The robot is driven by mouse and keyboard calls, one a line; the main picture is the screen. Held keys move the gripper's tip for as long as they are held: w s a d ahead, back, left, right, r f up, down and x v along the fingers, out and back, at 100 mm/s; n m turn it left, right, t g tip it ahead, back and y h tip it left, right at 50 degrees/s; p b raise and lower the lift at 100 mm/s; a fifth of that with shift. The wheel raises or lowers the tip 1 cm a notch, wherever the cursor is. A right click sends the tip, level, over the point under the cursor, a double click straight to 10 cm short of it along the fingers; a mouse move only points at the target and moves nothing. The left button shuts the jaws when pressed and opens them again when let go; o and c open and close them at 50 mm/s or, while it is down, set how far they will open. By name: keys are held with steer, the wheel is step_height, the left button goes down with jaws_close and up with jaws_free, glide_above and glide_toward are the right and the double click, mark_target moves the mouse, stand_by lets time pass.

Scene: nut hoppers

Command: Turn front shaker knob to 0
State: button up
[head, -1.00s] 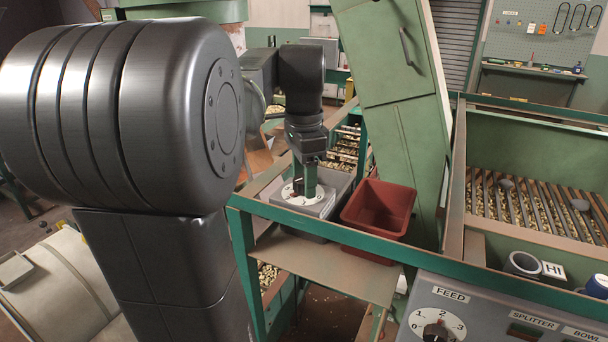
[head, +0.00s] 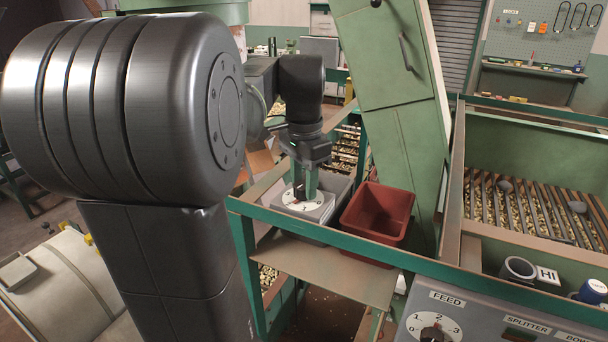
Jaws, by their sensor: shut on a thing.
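The front shaker knob sits on a white numbered dial (head: 304,200) on top of a grey box (head: 318,212) in the middle of the view. My gripper (head: 301,196) points down over the dial and is shut on the knob. The fingers hide most of the knob, so the number it points at cannot be read. A dark and red part shows between the fingers.
A red bin (head: 378,212) stands just right of the grey box. A green rail (head: 330,246) runs in front of both. A FEED dial (head: 434,328) is on a grey panel at lower right. A green chute (head: 400,110) rises behind the bin.

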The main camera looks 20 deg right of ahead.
mark_target(302, 184)
steer(key=n+p, duration=0.1)
steer(key=n, duration=0.1)
steer(key=n+p, duration=0.1)
steer(key=n, duration=0.1)
steer(key=shift+r+n, duration=0.2)
steer(key=shift+n, duration=0.1)
steer(key=n+p, duration=0.2)
steer(key=n, duration=0.3)
steer(key=shift+n, duration=0.3)
steer(key=n+p, duration=0.2)
steer(key=n, duration=0.3)
steer(key=shift+w+a, duration=0.1)
steer(key=shift+f+n+p, duration=0.1)
steer(key=shift+n+p, duration=0.45)
steer(key=shift+n, duration=2.15)
steer(key=o, duration=1)
step_height(302, 184, up, 14)
steer(key=b, duration=0.1)
